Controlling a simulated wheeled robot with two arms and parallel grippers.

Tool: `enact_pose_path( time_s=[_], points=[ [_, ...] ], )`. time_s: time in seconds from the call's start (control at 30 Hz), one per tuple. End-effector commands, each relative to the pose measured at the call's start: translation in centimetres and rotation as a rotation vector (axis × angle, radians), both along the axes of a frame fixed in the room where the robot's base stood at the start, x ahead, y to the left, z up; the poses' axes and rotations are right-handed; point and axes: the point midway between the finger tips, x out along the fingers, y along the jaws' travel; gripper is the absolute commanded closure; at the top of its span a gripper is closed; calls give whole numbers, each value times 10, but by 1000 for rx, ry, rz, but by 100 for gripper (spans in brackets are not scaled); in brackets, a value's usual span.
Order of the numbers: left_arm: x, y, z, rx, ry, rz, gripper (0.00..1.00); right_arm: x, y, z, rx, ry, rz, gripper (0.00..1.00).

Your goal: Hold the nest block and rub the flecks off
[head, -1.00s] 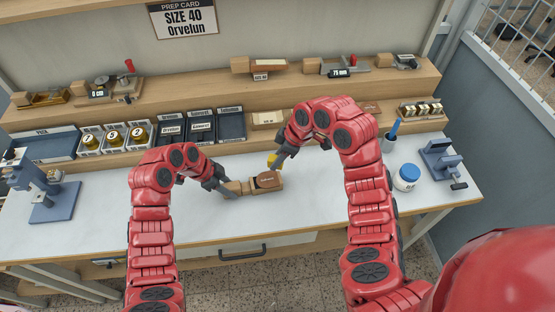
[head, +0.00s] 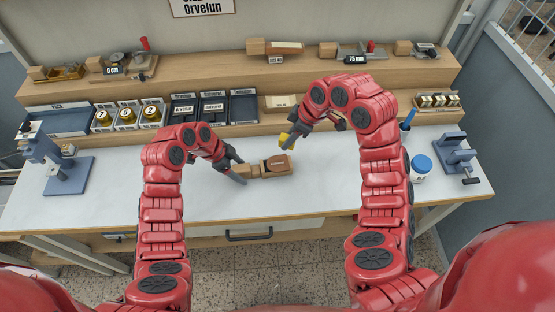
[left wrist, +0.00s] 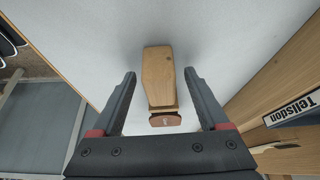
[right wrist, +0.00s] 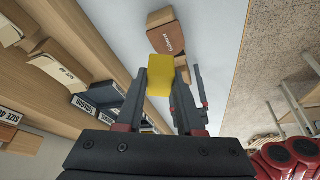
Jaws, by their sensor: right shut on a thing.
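The nest block (head: 265,167) lies on the white worktop, with a pale wooden part at its left and a brown lettered part at its right. My left gripper (head: 236,167) is open at its left end. In the left wrist view the block (left wrist: 157,75) shows between the spread fingers (left wrist: 165,85), with gaps on both sides. My right gripper (head: 289,137) is shut on a yellow piece (right wrist: 159,80) and holds it apart from the block, just behind its brown part (right wrist: 166,37). I cannot make out flecks at this size.
Behind are dark trays (head: 213,107), several gold-coloured pots (head: 127,115) and a stepped shelf with wooden blocks (head: 273,47). A blue press (head: 62,170) stands left. A blue-lidded jar (head: 421,165) and another blue device (head: 455,155) stand right. The front worktop is clear.

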Motion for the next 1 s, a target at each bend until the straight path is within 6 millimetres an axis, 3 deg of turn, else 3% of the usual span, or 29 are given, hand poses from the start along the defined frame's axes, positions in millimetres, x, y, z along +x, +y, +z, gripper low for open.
enact_pose_path(
  time_s=[0.27, 0.37, 0.57, 1.0],
  points=[
    [1, 2, 4, -1, -2, 1, 23, 0, 0, 0, 0, 0, 0, 100],
    [2, 7, 16, -1, -8, 3, 23, 0, 0, 0, 0, 0, 0, 100],
    [-1, 29, 58, 3, -6, 3, 23, 0, 0, 0, 0, 0, 0, 100],
    [-4, 50, 102, 3, 0, -1, 23, 0, 0, 0, 0, 0, 0, 100]
  ],
)
